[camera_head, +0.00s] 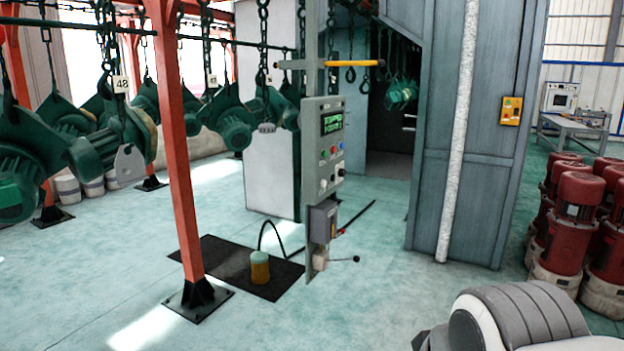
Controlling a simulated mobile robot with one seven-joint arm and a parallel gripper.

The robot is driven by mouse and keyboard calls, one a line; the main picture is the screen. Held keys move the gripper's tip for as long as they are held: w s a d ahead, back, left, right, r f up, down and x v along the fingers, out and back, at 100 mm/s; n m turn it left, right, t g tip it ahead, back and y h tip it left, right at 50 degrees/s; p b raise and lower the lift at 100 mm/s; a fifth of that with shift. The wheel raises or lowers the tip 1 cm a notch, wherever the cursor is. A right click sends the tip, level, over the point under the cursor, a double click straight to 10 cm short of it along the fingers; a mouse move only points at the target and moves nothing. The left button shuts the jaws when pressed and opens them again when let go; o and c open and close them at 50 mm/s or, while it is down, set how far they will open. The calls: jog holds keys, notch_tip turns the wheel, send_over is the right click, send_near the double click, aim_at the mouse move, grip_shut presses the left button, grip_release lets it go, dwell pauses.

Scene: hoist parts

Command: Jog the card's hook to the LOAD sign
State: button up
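A grey control panel (323,160) stands upright on a post mid-view. It has a small green-lit display (332,122), whose text is too small to read, and several coloured buttons and knobs below it. Green hoist parts (232,122) hang on chains and hooks from an overhead rail at the left. A tag reading 42 (121,84) hangs among them, and another small tag (212,80) is hard to read. I see no readable LOAD sign and no card that I can make out. Bare dark hooks (350,74) hang behind the panel. My gripper is not in view; part of my arm shows at bottom right.
A red post (178,150) on a black foot stands left of the panel. A grey booth wall (473,130) and red motors (568,225) stand at right. The front floor is clear.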

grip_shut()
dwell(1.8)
